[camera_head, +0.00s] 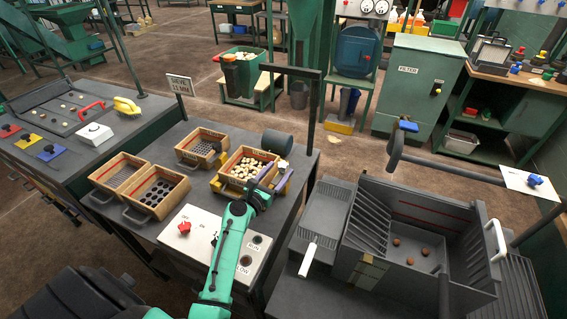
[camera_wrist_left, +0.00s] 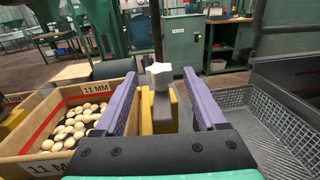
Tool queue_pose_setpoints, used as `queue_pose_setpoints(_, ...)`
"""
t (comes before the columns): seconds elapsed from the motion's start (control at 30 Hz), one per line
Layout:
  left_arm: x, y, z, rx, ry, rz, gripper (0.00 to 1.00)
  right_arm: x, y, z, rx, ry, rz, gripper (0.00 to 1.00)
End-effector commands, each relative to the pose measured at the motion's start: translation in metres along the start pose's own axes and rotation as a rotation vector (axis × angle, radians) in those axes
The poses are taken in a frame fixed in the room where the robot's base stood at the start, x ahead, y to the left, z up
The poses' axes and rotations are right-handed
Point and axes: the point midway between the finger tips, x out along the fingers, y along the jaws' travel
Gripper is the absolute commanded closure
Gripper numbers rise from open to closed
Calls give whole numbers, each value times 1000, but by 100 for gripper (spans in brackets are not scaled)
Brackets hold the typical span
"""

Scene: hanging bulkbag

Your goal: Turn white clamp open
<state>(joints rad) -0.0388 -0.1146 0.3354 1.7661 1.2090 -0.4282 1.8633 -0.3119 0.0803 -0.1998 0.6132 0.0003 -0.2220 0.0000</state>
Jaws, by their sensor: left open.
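The white clamp shows in the left wrist view as a star-shaped knob (camera_wrist_left: 158,75) on a grey stem with yellow parts beside it. In the head view only a small pale spot of the knob (camera_head: 283,164) shows beyond the fingers, at the right end of the 11 mm box. My left gripper (camera_head: 273,178) is open, its two purple fingers pointing toward the knob. In the left wrist view the knob appears between the fingertips (camera_wrist_left: 160,86), with space on both sides. I cannot tell how far ahead it is. My right gripper is not in view.
A wooden box of pale pellets (camera_head: 245,168) stands left of the fingers. A dark cylinder (camera_head: 277,142) lies behind the clamp. A black post (camera_head: 315,110) rises close behind it. A grey bin (camera_head: 415,230) stands to the right, across a gap.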

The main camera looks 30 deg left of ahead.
Motion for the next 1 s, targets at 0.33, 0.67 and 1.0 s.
queue_pose_setpoints(0.33,34,0,-1,2,1,0,27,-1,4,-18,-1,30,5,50)
queue_pose_setpoints(0.67,33,0,-1,2,1,0,100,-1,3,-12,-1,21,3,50)
queue_pose_setpoints(1.0,33,0,0,0,1,134,100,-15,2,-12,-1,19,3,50)
